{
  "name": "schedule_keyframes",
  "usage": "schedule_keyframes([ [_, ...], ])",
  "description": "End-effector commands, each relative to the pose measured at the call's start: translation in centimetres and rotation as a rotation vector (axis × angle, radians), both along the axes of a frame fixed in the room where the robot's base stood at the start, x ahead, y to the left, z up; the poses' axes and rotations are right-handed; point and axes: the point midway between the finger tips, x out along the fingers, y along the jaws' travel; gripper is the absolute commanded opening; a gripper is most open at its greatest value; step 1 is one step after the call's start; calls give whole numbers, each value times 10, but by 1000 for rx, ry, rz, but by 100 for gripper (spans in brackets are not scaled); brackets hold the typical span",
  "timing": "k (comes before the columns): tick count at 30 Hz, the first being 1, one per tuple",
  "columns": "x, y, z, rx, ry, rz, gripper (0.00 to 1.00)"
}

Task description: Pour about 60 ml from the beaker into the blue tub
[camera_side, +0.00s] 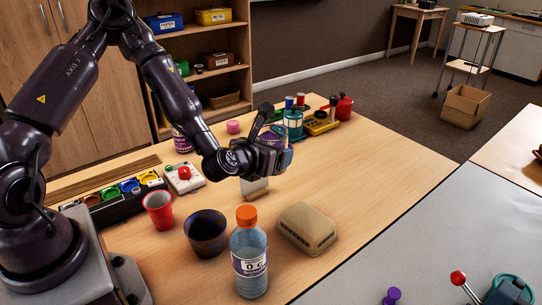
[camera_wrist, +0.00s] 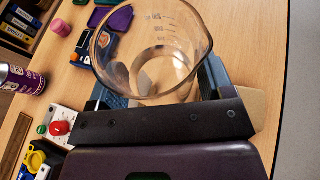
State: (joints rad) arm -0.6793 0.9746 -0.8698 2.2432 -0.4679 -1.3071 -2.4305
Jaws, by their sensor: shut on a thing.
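My gripper (camera_side: 270,155) is raised above the table in the side view. In the wrist view, my gripper (camera_wrist: 160,88) is shut on a clear glass beaker (camera_wrist: 198,28) with printed graduation marks. I see into its round mouth; how much liquid it holds is not clear. In the side view the beaker is mostly hidden by my gripper. A dark blue tub (camera_side: 206,236) stands upright on the table, in front and to the left of my gripper. My gripper is apart from it. The tub does not show in the wrist view.
An orange-capped bottle (camera_side: 249,262) stands right of the tub, with a tan block (camera_side: 306,229) beyond. A red cup (camera_side: 158,211) is left of the tub. A red-button box (camera_side: 184,178) and a tray of coloured cups (camera_side: 108,205) lie behind. A whitish upright piece (camera_side: 255,187) stands below my gripper.

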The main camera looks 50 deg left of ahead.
Motion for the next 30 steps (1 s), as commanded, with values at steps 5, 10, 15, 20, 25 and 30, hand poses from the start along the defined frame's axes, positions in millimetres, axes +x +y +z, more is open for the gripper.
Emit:
schedule_keyframes([
  [5, 2, -11, -9, 1, 0, -69, 45],
  [10, 14, -42, -32, -3, 1, -270, 45],
  [15, 23, -80, -49, -9, -1, -538, 45],
  [20, 24, -107, -54, -11, -3, -740, 45],
  [25, 23, -130, -54, -11, -6, -927, 45],
  [30, 19, -149, -51, -7, -6, -1101, 45],
])
